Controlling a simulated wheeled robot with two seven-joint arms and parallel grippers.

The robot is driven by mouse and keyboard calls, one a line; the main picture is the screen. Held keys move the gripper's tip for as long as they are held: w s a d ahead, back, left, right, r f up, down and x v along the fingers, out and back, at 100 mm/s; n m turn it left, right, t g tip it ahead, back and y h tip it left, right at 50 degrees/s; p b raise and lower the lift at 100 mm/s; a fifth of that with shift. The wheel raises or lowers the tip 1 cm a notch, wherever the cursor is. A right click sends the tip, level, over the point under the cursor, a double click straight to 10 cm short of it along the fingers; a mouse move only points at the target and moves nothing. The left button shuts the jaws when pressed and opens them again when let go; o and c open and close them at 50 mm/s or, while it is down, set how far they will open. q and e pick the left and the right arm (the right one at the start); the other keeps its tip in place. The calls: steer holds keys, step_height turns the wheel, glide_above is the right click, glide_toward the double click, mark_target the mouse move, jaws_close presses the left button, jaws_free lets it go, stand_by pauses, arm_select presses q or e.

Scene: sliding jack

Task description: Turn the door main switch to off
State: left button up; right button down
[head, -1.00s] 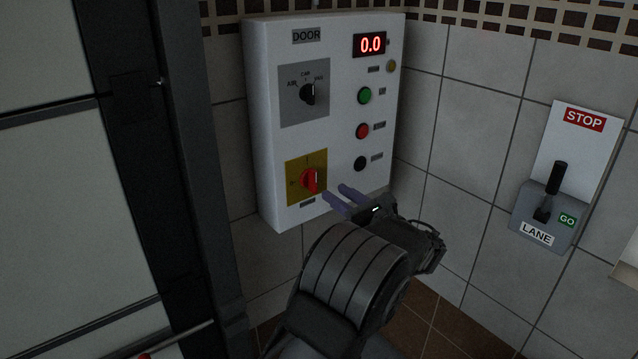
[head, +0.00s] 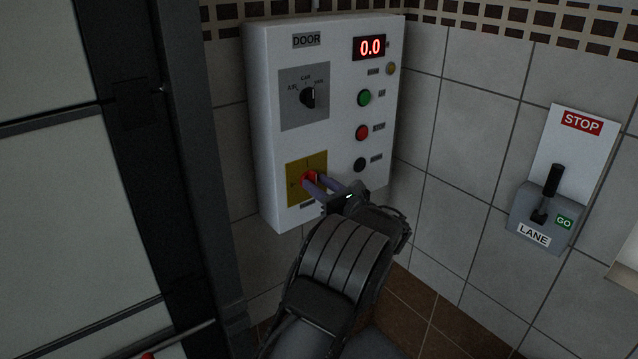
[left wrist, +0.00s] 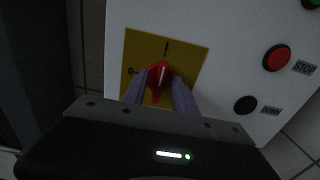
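The door main switch is a red rotary knob (head: 309,177) on a yellow plate (head: 293,186), low on the white DOOR panel (head: 280,215). In the left wrist view the red knob (left wrist: 160,75) has its pale mark pointing up toward "I", with "0" to its left on the yellow plate (left wrist: 190,52). My left gripper (head: 321,183) is at the knob, partly covering it in the head view. Its two purple fingers (left wrist: 160,90) are apart, one on each side of the knob's lower part. I cannot tell whether they touch it. My right gripper is not in view.
Above the switch is a black selector (head: 309,97). Green (head: 364,98), red (head: 362,132) and black (head: 360,164) buttons run down the panel's right side. A LANE lever box (head: 548,205) hangs on the tiled wall at right. A dark door frame (head: 185,180) stands at left.

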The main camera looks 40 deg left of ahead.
arm_select(q)
steer(key=shift+c, duration=0.2)
jaws_close()
stand_by(0.4)
